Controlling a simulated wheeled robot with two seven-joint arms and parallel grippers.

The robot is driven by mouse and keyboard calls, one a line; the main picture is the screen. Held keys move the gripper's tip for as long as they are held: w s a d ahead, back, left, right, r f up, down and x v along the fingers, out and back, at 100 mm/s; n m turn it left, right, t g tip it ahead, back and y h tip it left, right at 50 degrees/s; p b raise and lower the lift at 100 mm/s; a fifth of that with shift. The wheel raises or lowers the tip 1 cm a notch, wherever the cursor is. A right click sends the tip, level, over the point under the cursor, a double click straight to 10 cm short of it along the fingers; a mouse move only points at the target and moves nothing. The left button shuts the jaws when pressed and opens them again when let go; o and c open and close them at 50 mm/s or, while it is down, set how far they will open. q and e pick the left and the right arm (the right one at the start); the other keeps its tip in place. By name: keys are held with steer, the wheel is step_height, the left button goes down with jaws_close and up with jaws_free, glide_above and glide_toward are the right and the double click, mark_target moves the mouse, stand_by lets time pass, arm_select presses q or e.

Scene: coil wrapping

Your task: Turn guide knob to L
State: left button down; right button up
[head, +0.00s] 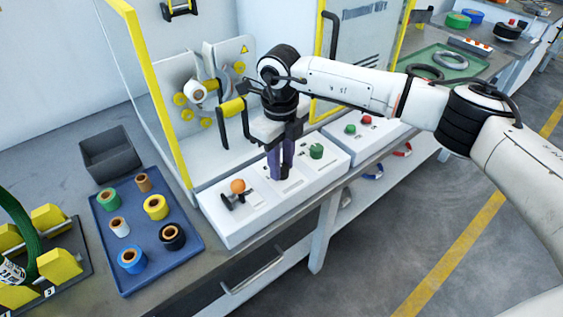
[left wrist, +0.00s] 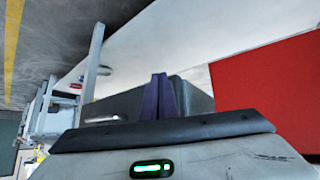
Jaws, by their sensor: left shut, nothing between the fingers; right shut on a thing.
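My right gripper (head: 281,168) reaches down from the right arm onto the middle of the white control panel (head: 225,222) in the head view. Its purple fingers are shut on a small dark knob, taken as the guide knob, which they mostly hide. Its pointer direction and the L mark cannot be made out. My left gripper (left wrist: 161,97) shows only in the left wrist view, with its purple fingers shut together and nothing between them.
An orange-ball lever (head: 237,186) and a green knob (head: 316,151) flank my right gripper. A blue tray (head: 188,252) with tape rolls and a grey bin (head: 110,153) stand left. The yellow-edged guard (head: 160,110) rises behind the panel. A red surface (left wrist: 268,78) is near my left gripper.

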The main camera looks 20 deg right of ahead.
steer(key=o, duration=1.1)
steer(key=shift+c, duration=0.2)
step_height(320, 180, up, 10)
steer(key=b, duration=0.1)
steer(key=shift+r, duration=0.25)
steer(key=shift+a, duration=0.1)
